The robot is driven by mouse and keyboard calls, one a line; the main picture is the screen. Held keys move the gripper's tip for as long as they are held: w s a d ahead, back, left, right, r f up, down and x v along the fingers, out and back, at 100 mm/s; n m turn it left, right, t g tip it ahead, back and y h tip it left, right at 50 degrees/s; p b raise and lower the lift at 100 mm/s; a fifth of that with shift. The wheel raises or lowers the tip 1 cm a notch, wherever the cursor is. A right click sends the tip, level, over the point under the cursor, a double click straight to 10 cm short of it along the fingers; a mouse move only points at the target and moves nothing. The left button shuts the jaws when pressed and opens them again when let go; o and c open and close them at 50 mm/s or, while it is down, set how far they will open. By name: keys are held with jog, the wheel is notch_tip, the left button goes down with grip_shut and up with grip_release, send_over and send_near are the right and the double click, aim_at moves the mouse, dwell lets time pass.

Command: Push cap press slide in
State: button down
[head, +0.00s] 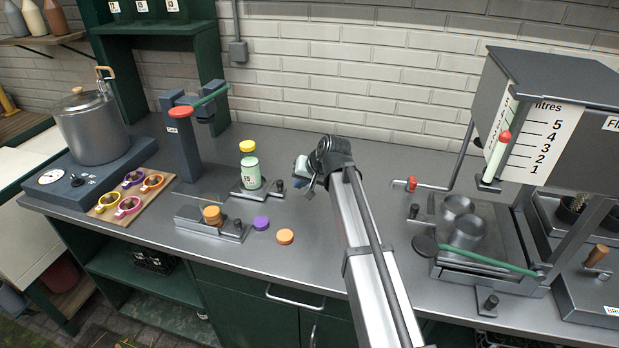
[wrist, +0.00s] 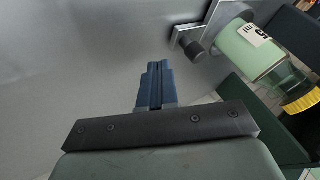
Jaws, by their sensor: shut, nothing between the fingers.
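The cap press (head: 184,140) is a dark upright post with a green lever (head: 210,97) ending in a red knob, raised. To its right a metal slide plate (head: 240,188) carries an upright bottle (head: 251,172) with pale green contents and a yellow cap. A dark knob (head: 279,186) is at the slide's right end. In the wrist view the bottle (wrist: 250,48), yellow cap (wrist: 303,98) and knob (wrist: 192,47) show at upper right. My gripper (head: 301,168) is shut and empty, right of the knob and apart from it; its blue fingers (wrist: 155,72) show in the wrist view.
In front, a metal fixture (head: 190,222) holds orange caps; a purple cap (head: 261,223) and orange cap (head: 285,237) lie beside it. A board of colored cups (head: 130,193) and a pot (head: 88,125) stand left. A filler (head: 540,120) with metal cups stands right. The counter behind my gripper is clear.

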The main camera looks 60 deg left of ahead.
aim_at(255, 174)
jog(key=shift+s+a, duration=0.75)
jog(key=shift+s, duration=0.35)
jog(key=s+a, duration=0.8)
jog(key=shift+a, duration=0.15)
jog(key=shift+s+a, duration=0.35)
jog(key=shift+s, duration=0.2)
jog(key=w+d, duration=0.1)
jog(key=w, duration=0.1)
jog(key=w+d, duration=0.1)
jog(key=shift+w+d+r, duration=0.1)
jog(key=shift+w+d, duration=0.3)
jog(key=v, duration=1)
